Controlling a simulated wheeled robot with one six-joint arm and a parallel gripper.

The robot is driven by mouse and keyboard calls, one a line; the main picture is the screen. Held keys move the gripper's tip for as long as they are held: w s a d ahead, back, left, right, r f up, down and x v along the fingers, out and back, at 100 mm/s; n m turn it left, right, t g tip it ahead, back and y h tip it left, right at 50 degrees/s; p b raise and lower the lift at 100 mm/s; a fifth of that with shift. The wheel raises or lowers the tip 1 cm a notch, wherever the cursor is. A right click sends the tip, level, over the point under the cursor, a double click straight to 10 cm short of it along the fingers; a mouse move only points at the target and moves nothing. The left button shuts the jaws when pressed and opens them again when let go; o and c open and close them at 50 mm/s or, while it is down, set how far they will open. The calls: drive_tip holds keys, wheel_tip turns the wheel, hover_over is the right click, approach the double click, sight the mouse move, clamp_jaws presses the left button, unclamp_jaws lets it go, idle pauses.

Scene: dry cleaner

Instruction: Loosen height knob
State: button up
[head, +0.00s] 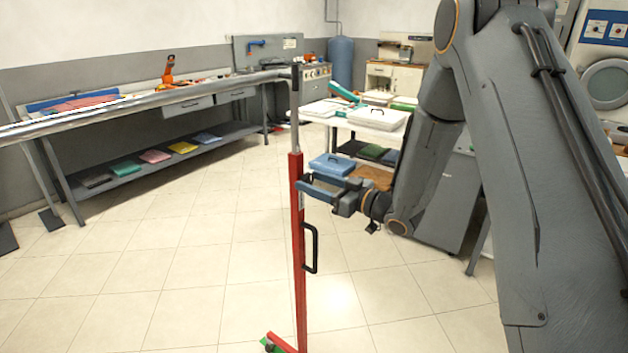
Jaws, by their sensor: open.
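An upright red stand (299,245) rises from the tiled floor in the middle of the head view. A slimmer grey inner post (294,115) comes out of its top, and a black handle (315,250) is fixed to its right side. My gripper (308,190) comes in from the right, near the upper part of the red post. Its jaws are open, and one finger overlaps the post in the picture. I cannot tell if it touches the post. No height knob can be made out; it may be hidden by the gripper.
A long workbench (165,98) with folded cloths on its lower shelf (150,162) runs along the left wall. A white table (340,122) with boxes stands behind my gripper. A blue case (331,163) sits below it. The floor (180,260) left of the stand is clear.

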drive_tip(key=shift+a, duration=0.1)
drive_tip(key=c, duration=1)
